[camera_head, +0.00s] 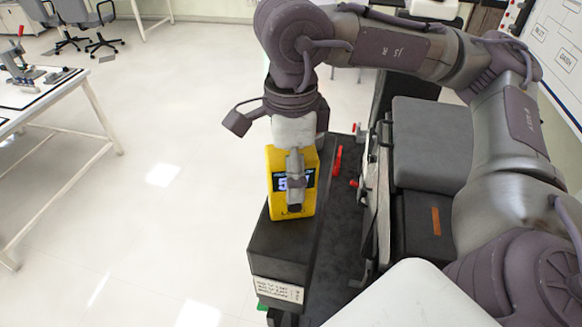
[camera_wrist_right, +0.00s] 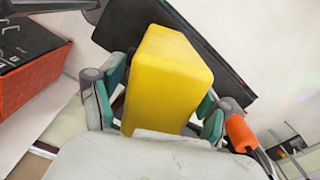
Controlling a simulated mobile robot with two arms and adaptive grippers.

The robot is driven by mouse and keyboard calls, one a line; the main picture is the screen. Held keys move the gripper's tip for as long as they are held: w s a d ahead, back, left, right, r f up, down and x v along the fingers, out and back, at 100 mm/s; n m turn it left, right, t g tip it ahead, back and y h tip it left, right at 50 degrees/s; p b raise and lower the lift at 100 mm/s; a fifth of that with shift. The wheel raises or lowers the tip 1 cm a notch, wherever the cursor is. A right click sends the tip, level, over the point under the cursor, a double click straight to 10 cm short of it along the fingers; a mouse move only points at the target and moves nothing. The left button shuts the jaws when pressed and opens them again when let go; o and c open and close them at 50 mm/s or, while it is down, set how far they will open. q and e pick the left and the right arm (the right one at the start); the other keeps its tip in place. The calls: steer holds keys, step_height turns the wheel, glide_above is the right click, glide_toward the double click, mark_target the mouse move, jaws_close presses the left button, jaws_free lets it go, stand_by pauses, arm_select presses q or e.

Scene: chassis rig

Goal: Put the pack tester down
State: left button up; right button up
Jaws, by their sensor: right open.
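The yellow pack tester (camera_head: 275,178) stands upright on the black block (camera_head: 268,250) in the head view, its lit display partly covered by a finger. My right gripper (camera_head: 296,182) is down around it, with one finger in front of the display. In the right wrist view, the tester (camera_wrist_right: 165,75) sits between the two teal finger pads of my right gripper (camera_wrist_right: 157,108). The gripper is open, with the tester still between its fingers. Any small gap at the pads is hard to see. My left gripper is not in view.
Red clips (camera_head: 337,160) lie on the dark surface right of the tester. A grey seat-like block (camera_head: 430,143) stands farther right, under my arm. A white table (camera_head: 50,105) with tools is at the left. The floor (camera_head: 165,215) between is clear.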

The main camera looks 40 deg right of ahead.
step_height(320, 180, up, 12)
steer(key=shift+r+b, duration=0.1)
steer(key=shift+b, duration=0.2)
stand_by(0.6)
